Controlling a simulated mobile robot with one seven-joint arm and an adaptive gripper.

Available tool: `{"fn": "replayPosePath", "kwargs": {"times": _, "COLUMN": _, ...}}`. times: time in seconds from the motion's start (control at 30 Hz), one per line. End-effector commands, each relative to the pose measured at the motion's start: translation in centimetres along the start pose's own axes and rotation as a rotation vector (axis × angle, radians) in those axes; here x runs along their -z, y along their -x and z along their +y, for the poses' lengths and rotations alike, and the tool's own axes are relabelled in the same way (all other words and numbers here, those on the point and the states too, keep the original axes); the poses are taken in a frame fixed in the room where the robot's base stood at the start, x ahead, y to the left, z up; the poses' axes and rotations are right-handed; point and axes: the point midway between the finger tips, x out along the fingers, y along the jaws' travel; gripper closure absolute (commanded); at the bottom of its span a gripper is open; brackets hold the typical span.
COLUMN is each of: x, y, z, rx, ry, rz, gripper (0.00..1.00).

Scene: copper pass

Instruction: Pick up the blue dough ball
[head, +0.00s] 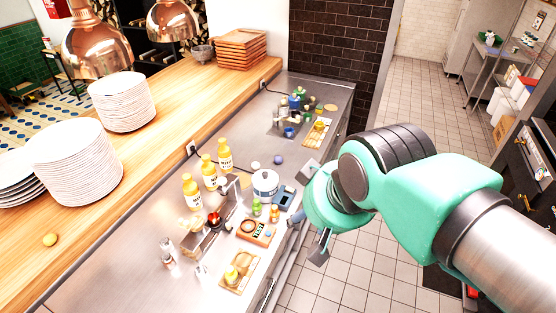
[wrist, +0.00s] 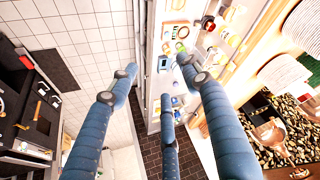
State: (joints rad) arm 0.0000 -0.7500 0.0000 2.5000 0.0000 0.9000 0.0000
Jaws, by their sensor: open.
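A small blue-violet ball (head: 278,159), which looks like the blue dough ball, rests on the steel counter (head: 150,262) in the head view. It sits in a fairly bare patch beyond the white pot. I cannot pick it out for sure in the wrist view. My gripper (head: 308,213) is at the counter's right edge, nearer the camera than the ball and apart from it. In the wrist view my gripper (wrist: 158,84) has its blue fingers spread wide with nothing between them.
A white pot (head: 265,184), yellow bottles (head: 192,190) and a blue scale-like item (head: 284,197) stand nearer than the ball. A blue cup (head: 289,132) and a board (head: 318,133) lie beyond it. Plate stacks (head: 75,165) stand on the wooden ledge.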

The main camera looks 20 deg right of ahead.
Motion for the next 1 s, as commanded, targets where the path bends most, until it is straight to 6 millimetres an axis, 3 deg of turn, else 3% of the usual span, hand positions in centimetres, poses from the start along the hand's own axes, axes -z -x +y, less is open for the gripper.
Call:
{"fn": "replayPosePath", "kwargs": {"times": 0.67, "x": 0.4, "y": 0.1, "z": 0.0, "rx": 0.0, "ry": -0.001, "rz": -0.002, "gripper": 0.48}}
{"fn": "replayPosePath", "kwargs": {"times": 0.87, "x": 2.3, "y": 0.3, "z": 0.2, "rx": -0.003, "ry": -0.006, "rz": -0.016, "gripper": 0.48}}
{"fn": "replayPosePath", "kwargs": {"times": 1.0, "x": 4.9, "y": 0.4, "z": 0.4, "rx": -0.006, "ry": -0.012, "rz": -0.034, "gripper": 0.48}}
